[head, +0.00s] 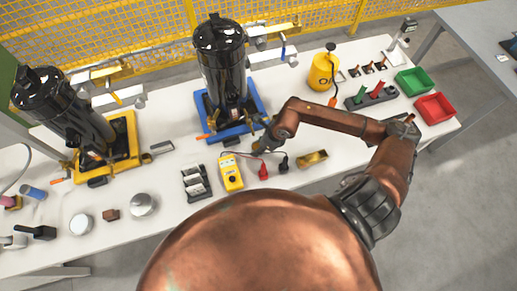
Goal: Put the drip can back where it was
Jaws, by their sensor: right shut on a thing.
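My left gripper is not in view.
A yellow meter (231,172) with red and black leads lies close in front of the gripper. A brass-coloured tray (312,159) lies right of it. A yellow round can (323,71) stands behind my arm. Red (435,107) and green bins (414,81) stand right.

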